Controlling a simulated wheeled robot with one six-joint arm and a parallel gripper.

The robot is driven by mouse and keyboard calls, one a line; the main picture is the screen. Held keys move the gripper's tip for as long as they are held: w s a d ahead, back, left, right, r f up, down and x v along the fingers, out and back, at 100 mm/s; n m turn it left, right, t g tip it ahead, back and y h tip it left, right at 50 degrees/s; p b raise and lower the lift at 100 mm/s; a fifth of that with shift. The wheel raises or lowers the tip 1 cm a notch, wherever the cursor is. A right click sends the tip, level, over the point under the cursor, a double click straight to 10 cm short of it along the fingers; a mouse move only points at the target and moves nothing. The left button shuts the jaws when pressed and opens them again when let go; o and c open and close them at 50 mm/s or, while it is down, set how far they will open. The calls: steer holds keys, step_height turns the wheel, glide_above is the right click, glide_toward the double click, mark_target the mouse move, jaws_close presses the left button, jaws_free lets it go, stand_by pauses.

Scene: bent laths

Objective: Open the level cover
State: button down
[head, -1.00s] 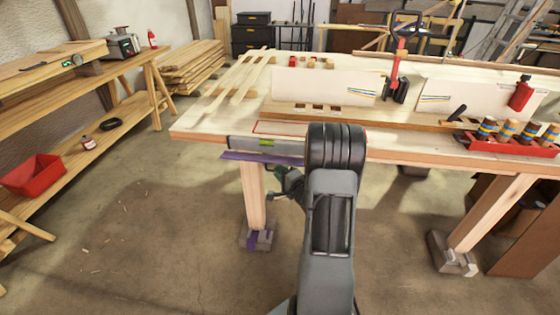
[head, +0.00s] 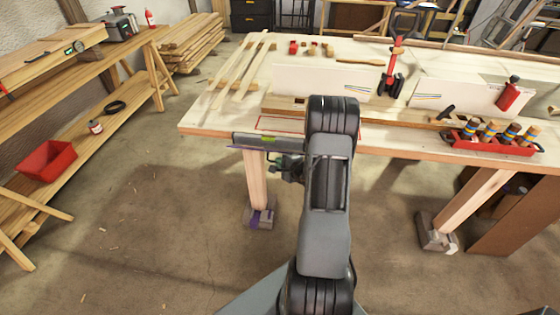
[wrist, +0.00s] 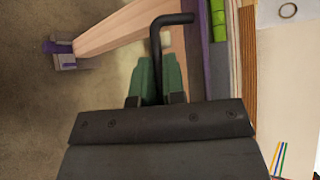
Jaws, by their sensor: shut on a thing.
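The grey level (head: 270,138) with a green vial lies along the front edge of the workbench in the head view. It also shows in the wrist view (wrist: 218,60), with its vial (wrist: 217,14) near the top. A thin purple strip (wrist: 193,48) runs along its near side. My gripper (head: 288,168) is below the bench edge, partly hidden by my arm in the head view. In the wrist view my green-fingered gripper (wrist: 156,75) is shut on a black bent rod (wrist: 157,36). The rod's bent end points right, reaching close to the purple strip.
The workbench (head: 215,112) holds laths, white panels (head: 318,82), a red clamp (head: 393,65) and a red rack (head: 492,143) of rollers. A bench leg (head: 256,180) stands left of my gripper. The floor (head: 150,220) at the left is mostly clear.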

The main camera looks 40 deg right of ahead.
stand_by(0.3)
steer(key=c, duration=1.2)
jaws_free()
steer(key=v, duration=1.3)
steer(key=shift+s+r, duration=0.2)
steer(key=shift+s, duration=0.15)
